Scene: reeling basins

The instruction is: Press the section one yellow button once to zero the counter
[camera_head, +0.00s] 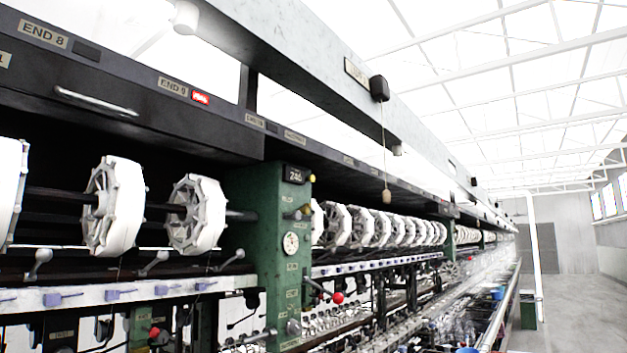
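A dark counter (295,174) sits at the top of a green machine post and appears to read 246. A small yellow button (312,178) sticks out at the right edge of the post, beside the counter. Lower on the same post is another small yellowish part (305,210) by a dark lever; I cannot tell its exact shape. No section number is readable near the counter. My gripper is not in view.
The green post (262,220) stands between rows of white reels (112,205). A red ball knob (338,298) juts out right of the post. A pull cord (386,194) hangs from the overhead beam. The aisle floor (575,310) at right is clear.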

